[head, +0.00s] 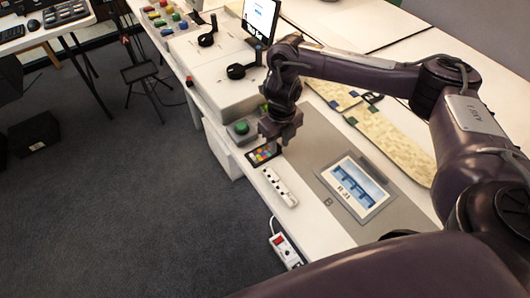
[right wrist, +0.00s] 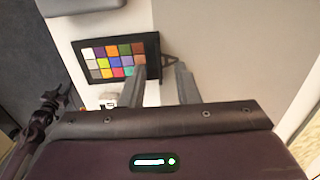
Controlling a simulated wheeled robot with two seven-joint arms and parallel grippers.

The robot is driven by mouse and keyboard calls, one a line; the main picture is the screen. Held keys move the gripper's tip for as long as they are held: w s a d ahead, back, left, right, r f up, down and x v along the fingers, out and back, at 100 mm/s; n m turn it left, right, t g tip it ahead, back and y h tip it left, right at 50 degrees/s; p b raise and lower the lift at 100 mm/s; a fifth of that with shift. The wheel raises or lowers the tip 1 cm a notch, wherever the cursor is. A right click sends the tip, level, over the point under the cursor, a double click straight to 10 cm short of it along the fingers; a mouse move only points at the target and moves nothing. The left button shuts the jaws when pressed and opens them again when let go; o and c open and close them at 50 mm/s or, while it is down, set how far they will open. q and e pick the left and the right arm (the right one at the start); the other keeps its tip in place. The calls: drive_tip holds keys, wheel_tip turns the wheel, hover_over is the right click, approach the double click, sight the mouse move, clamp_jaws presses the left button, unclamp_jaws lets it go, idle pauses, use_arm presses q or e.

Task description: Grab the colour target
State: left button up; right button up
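The colour target (head: 264,153) is a small dark card with rows of coloured patches, lying flat near the front edge of the white table. My right gripper (head: 279,135) is right by it, and the hand hides part of its right side. In the right wrist view the colour target (right wrist: 110,58) lies ahead and to the left. The right gripper (right wrist: 162,72) is open there, with two grey fingers apart. The left finger overlaps the card's lower right edge; I cannot tell whether it touches. Nothing is held between the fingers. My left gripper is not in view.
A white power strip (head: 279,187) lies in front of the card. A grey box with a green button (head: 241,128) stands behind it. A framed picture (head: 357,188) lies on a grey mat (head: 317,134) to the right. White boxes (head: 228,88) stand farther back.

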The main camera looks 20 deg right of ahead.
drive_tip(key=c, duration=0.6)
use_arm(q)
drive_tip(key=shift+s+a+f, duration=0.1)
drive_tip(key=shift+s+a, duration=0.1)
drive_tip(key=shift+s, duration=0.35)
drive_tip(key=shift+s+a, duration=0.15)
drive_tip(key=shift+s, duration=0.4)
use_arm(e)
clamp_jaws()
